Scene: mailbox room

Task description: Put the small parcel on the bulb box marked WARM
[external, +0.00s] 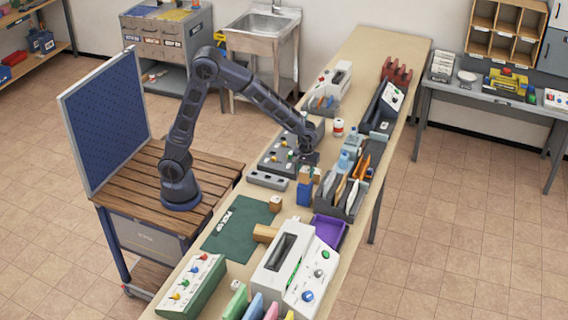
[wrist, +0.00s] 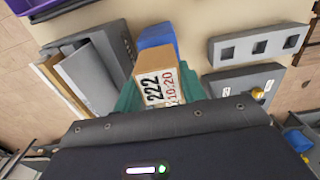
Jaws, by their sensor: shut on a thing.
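My gripper (external: 308,163) is over the middle of the long table. In the wrist view its teal fingers (wrist: 159,92) are shut on a small tan parcel (wrist: 166,86) with a white label reading "222" and "10:20". The parcel also shows in the external view (external: 312,174), partly hidden. A blue box (external: 304,194) stands just below and beside it; it also shows beyond the parcel in the wrist view (wrist: 156,37). Whether the two touch, I cannot tell. I can read no WARM mark on any box.
A grey rack of folders (external: 351,187) stands close to the right, with a purple tray (external: 329,231) in front. A grey three-hole block (external: 268,180) and a panel with knobs (external: 277,157) lie left. A small tan block (external: 275,203) stands near the green mat (external: 240,222).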

